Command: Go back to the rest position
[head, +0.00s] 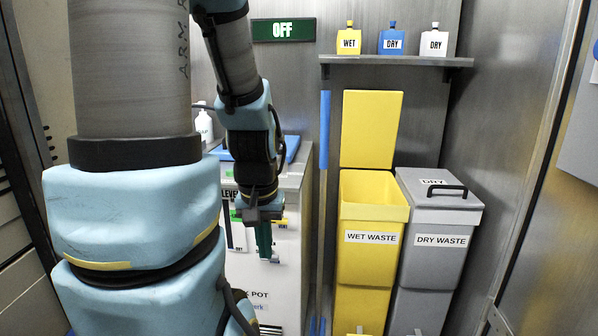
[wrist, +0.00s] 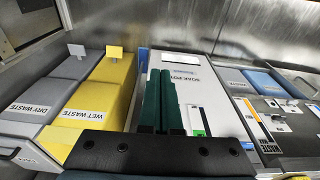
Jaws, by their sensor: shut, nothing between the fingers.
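My gripper (head: 266,258) hangs at the end of my blue and grey arm in the head view, pointing down in front of a white cabinet (head: 283,296). Its dark green fingers are shut with nothing between them. The gripper (wrist: 161,75) also shows in the wrist view, with the two fingers side by side over the white soak pot unit (wrist: 205,85). My arm covers much of the left of the head view and hides part of the cabinet.
A yellow wet waste bin (head: 372,262) with its lid (head: 370,130) raised stands right of the gripper. A grey dry waste bin (head: 437,260), lid shut, stands beside it. A wall shelf (head: 395,61) holds yellow, blue and white bottles.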

